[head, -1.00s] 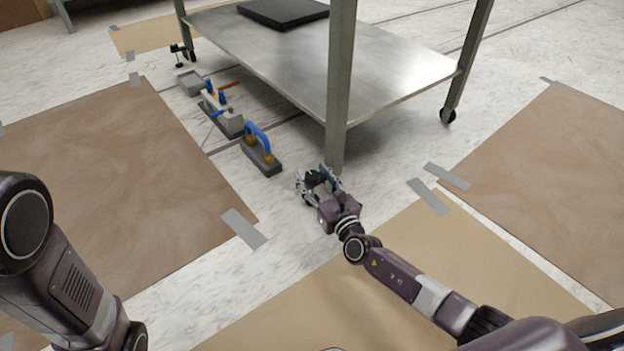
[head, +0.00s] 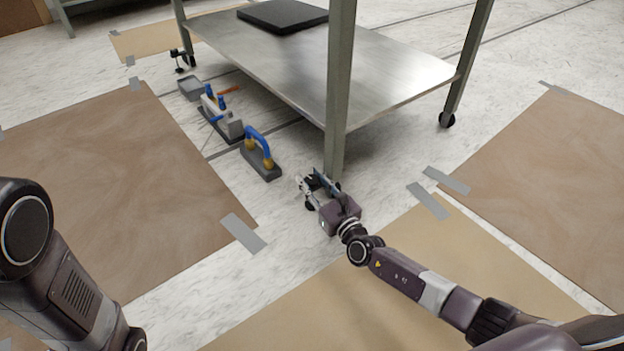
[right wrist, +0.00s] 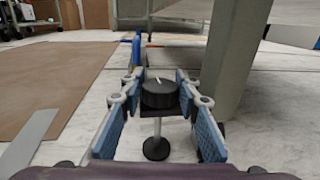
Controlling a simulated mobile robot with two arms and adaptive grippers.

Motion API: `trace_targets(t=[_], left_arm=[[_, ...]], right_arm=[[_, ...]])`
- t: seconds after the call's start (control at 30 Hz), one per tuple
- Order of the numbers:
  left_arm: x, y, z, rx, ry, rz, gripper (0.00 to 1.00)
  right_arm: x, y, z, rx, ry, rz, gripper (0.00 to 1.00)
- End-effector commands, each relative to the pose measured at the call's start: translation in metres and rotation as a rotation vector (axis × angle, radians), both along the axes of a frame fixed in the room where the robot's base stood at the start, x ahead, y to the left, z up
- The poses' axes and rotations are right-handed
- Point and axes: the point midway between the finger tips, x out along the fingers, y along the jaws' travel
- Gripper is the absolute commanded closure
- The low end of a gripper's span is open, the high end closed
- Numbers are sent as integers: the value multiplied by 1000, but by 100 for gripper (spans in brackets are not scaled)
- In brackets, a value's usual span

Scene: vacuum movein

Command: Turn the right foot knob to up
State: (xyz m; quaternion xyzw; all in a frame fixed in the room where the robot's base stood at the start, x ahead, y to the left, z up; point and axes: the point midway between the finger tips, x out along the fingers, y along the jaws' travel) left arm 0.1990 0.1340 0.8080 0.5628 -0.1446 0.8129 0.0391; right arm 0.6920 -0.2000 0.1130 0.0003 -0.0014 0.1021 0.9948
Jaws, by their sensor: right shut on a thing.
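The right foot knob (right wrist: 160,94) is a round black knob with a short white mark on top. It sits above a thin light stem with a round black pad (right wrist: 156,148) at the floor. My right gripper (right wrist: 160,90) is shut on the knob, one blue-padded finger on each side. In the head view my right gripper (head: 318,184) is low beside the near leg (head: 338,100) of the metal table, and it largely hides the knob. My left arm shows at the left edge, but its gripper is out of view.
The metal table's lower shelf (head: 390,75) is just behind the gripper. A blue-handled tool (head: 260,155) and other tools lie on the floor to the left. Brown sheets (head: 110,190) are taped to the pale floor. A black flat pad (head: 283,14) lies on the shelf.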

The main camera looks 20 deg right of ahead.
Motion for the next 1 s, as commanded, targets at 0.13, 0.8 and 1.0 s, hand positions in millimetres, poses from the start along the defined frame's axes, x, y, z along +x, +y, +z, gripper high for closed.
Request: trace_targets(t=[0.13,0.8,1.0], left_arm=[[0,0,0,0,0,0,57],[0,0,0,0,1,1,57],[1,0,0,0,1,1,57]], right_arm=[[2,3,5,-7,-8,71,94],[0,4,3,-2,-6,345,94],[-1,4,2,1,-1,367,94]])
